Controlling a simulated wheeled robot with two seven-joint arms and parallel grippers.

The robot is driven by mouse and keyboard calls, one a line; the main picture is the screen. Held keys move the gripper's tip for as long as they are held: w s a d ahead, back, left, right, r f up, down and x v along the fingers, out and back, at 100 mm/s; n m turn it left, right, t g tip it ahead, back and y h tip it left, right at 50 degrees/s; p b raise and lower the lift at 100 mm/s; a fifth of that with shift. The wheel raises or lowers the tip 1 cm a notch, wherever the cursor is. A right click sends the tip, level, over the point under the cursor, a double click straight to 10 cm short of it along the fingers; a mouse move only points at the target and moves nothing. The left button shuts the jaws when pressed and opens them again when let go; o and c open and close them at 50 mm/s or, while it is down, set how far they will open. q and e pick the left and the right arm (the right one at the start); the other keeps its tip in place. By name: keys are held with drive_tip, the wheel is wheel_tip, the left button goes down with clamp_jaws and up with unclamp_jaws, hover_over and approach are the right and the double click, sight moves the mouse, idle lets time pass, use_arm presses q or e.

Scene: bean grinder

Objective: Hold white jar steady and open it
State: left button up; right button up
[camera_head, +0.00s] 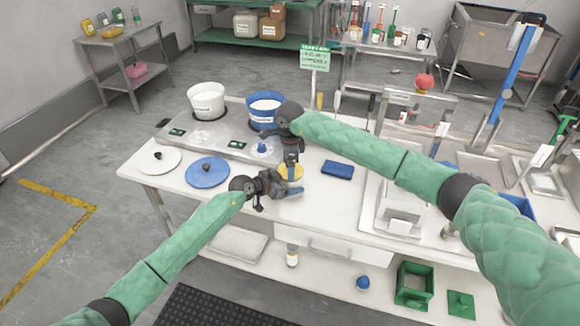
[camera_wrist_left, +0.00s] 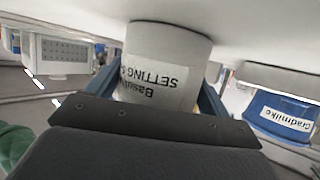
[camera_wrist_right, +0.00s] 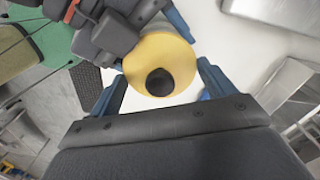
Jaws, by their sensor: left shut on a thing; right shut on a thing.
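The white jar (camera_wrist_left: 165,65) with printed text stands on the table; in the left wrist view it appears upside down between the two fingers. My left gripper (camera_head: 284,188) is shut on the jar's body from the side. The jar's yellow lid (camera_head: 290,171) has a black knob (camera_wrist_right: 160,82). My right gripper (camera_head: 291,163) comes from above, with its fingers on either side of the lid, shut on it. In the right wrist view the left gripper's fingers show beside the lid. In the head view the grippers hide most of the jar. Whether the lid is loose cannot be told.
A blue lid (camera_head: 207,172) and a white lid (camera_head: 160,160) lie to the left. A white bucket (camera_head: 206,99) and a blue bucket (camera_head: 265,106) stand behind on a metal unit. A dark blue block (camera_head: 337,170) lies to the right. Bare tabletop (camera_head: 325,210) shows in front.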

drive_tip(key=shift+r, duration=0.6)
drive_tip(key=shift+a+r, duration=0.1)
drive_tip(key=shift+a, duration=0.05)
drive_tip(key=shift+r, duration=1.85)
use_arm(q)
drive_tip(key=o, duration=1.3)
drive_tip(key=shift+o, duration=0.2)
drive_tip(key=b+v, duration=0.2)
drive_tip(key=v, duration=0.9)
drive_tip(key=shift+s+a, duration=0.15)
drive_tip(key=shift+s, duration=0.1)
use_arm(e)
wheel_tip(320, 180, down, 2)
drive_tip(key=shift+f, duration=0.1)
use_arm(q)
drive_tip(key=shift+s+a+r, duration=0.1)
drive_tip(key=shift+a+r, duration=0.05)
drive_tip(key=shift+a, duration=0.05)
